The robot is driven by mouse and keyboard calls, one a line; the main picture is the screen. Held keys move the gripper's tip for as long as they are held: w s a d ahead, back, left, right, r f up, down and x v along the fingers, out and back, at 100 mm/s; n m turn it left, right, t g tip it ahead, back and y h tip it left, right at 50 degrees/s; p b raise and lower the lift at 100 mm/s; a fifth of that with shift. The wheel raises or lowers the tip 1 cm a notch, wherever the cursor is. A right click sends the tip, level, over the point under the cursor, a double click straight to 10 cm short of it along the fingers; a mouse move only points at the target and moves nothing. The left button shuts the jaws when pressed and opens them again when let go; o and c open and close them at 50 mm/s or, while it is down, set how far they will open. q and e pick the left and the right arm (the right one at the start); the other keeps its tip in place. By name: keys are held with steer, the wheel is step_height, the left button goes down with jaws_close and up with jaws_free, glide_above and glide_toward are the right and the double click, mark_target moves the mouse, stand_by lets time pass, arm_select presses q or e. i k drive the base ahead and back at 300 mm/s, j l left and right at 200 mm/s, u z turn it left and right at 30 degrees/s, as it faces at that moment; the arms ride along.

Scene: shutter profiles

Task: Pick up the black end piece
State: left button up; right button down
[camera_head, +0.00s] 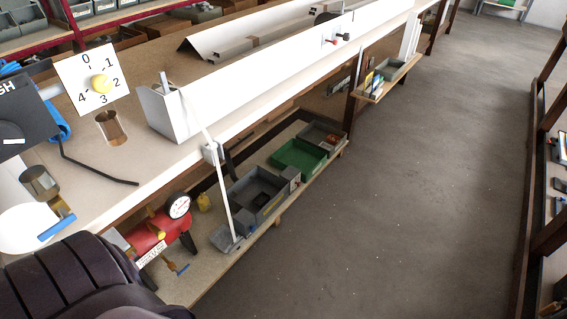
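I cannot surely make out the black end piece. A small dark item (261,198) lies in a grey bin (240,192) on the lower shelf, too small to identify. Another dark shape (327,17) shows at the far part of the long white shutter profile (265,62) on the workbench. Neither of my grippers is in view. A dark ribbed part of my own body fills the bottom left corner.
A green bin (299,156) and another grey bin (323,135) stand farther along the lower shelf. A red machine with a gauge (179,207) is at the near end. A white dial board (88,68) stands on the bench. The grey floor (400,220) is clear.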

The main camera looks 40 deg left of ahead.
mark_target(261, 198)
steer(key=i+u, duration=0.2)
steer(key=i, duration=0.7)
steer(key=i+l+u, duration=0.2)
steer(key=i, duration=0.75)
steer(key=i+u, duration=0.4)
steer(key=i+l+u, duration=0.1)
steer(key=i+u, duration=0.25)
steer(key=i, duration=0.15)
